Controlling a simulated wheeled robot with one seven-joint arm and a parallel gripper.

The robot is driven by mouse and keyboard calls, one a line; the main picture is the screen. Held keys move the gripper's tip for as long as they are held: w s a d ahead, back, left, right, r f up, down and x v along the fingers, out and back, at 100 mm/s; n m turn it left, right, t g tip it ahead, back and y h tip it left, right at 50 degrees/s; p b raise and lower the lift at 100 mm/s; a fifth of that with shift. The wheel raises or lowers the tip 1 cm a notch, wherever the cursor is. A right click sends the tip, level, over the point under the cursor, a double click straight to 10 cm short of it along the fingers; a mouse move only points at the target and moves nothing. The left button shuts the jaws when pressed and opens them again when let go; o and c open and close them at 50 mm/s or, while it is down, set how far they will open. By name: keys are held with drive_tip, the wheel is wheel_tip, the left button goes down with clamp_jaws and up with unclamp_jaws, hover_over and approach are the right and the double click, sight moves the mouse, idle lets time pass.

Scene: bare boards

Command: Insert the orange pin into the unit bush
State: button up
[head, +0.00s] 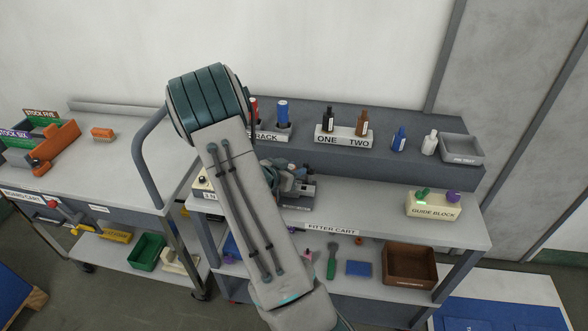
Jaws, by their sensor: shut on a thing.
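My raised arm fills the middle of the head view and hides much of the cart behind it. I cannot make out my gripper's fingertips or anything between them. A grey and dark teal cluster (292,183) shows just right of my arm, on the cart's middle level. I cannot tell which of its parts belong to a fixture and which to my wrist. I cannot make out the orange pin or the unit bush. A cream block (203,186) with a partly hidden label shows left of my arm.
The fitter cart (395,222) has clear surface between the cluster and the guide block (433,206). Its raised back shelf carries a labelled rack with bottles (343,135) and a grey tray (461,149). A brown bin (410,267) stands below. The left cart (110,165) has a curved handle.

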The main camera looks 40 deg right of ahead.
drive_tip(key=o, duration=1.1)
drive_tip(key=shift+s+f, duration=0.1)
drive_tip(key=shift+o, duration=0.2)
drive_tip(key=v, duration=1.4)
drive_tip(key=shift+b, duration=0.4)
drive_tip(key=shift+f, duration=0.1)
